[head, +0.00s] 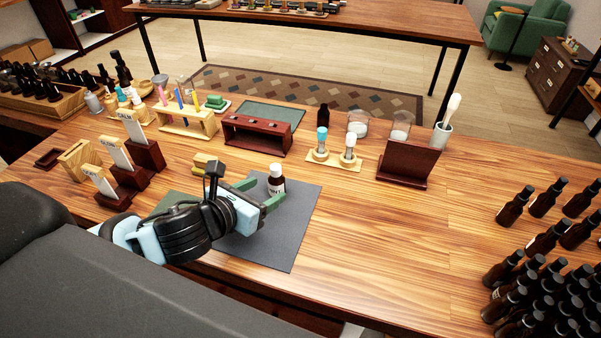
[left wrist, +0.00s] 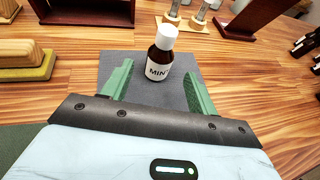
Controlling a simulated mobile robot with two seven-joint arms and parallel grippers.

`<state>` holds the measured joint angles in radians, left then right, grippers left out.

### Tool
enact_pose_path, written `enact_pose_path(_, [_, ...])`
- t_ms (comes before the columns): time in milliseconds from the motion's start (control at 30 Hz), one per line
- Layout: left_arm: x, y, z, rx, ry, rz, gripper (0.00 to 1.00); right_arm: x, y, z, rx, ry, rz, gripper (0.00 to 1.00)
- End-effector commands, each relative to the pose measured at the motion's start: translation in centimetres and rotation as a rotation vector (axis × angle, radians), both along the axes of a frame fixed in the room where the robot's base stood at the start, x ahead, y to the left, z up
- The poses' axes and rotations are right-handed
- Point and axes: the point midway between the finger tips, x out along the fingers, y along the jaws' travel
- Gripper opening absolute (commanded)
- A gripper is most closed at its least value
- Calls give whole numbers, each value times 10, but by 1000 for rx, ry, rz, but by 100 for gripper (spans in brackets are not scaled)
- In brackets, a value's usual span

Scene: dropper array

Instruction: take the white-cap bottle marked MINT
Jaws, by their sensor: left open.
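The white-cap bottle (head: 276,180) is small and brown and stands upright on a dark grey mat (head: 285,242). In the left wrist view the bottle (left wrist: 160,55) shows a white label whose visible letters read "MIN", the rest curving out of sight. My left gripper (head: 259,193) is open, with its green fingers pointing at the bottle. In the left wrist view the bottle stands between and slightly beyond the two fingertips (left wrist: 156,78), with a gap on each side. My right gripper is not in view.
Behind the mat stand a dark red rack (head: 256,136), a wooden holder with two droppers (head: 334,158) and a dark red stand (head: 408,164). Stepped card blocks (head: 145,157) are at left. Many dark bottles (head: 535,270) crowd the right. The table between is clear.

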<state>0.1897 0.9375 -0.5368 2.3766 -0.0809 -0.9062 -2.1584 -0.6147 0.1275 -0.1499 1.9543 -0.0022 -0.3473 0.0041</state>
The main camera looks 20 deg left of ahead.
Motion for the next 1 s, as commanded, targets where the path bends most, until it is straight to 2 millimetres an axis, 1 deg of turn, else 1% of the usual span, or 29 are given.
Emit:
enact_pose_path(200, [1,0,-2,2,3,1,59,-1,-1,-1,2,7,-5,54])
enact_pose_path(467, [22,-4,-10,2,2,1,59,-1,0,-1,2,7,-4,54])
enact_pose_path(667, [26,-5,-11,1,2,1,59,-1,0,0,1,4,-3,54])
enact_pose_path(867, [49,-9,-15,-2,-1,3,59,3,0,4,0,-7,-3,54])
enact_pose_path(1000, [64,-12,-21,0,0,1,59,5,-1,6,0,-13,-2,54])
